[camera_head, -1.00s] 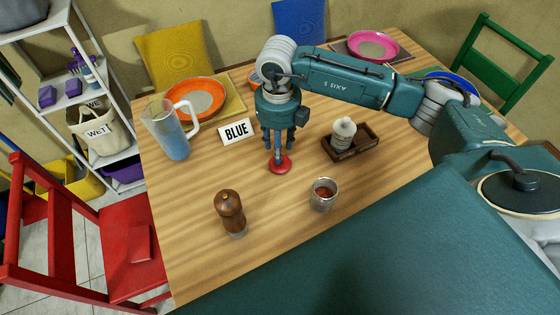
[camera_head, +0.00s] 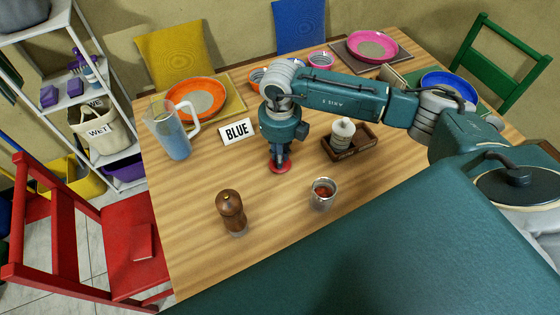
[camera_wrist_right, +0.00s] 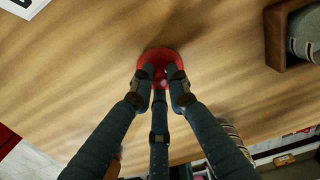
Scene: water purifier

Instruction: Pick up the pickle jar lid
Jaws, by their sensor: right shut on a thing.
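The lid is a small flat red disc (camera_head: 279,169) near the middle of the wooden table in the head view. It also shows at the top centre of the wrist view (camera_wrist_right: 158,54). My right gripper (camera_head: 281,160) points straight down over the lid, its fingers closed together on the middle of it. In the wrist view the fingertips of my right gripper (camera_wrist_right: 161,74) meet on the lid and hide part of it. The lid looks level and at or very near the tabletop. My left gripper is not in view.
A small glass jar (camera_head: 323,194) with reddish contents and a brown pepper mill (camera_head: 231,211) stand in front. A wooden caddy (camera_head: 361,150) holding a pale bottle is to the right. A BLUE sign (camera_head: 238,131) and a pitcher (camera_head: 174,142) are to the left.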

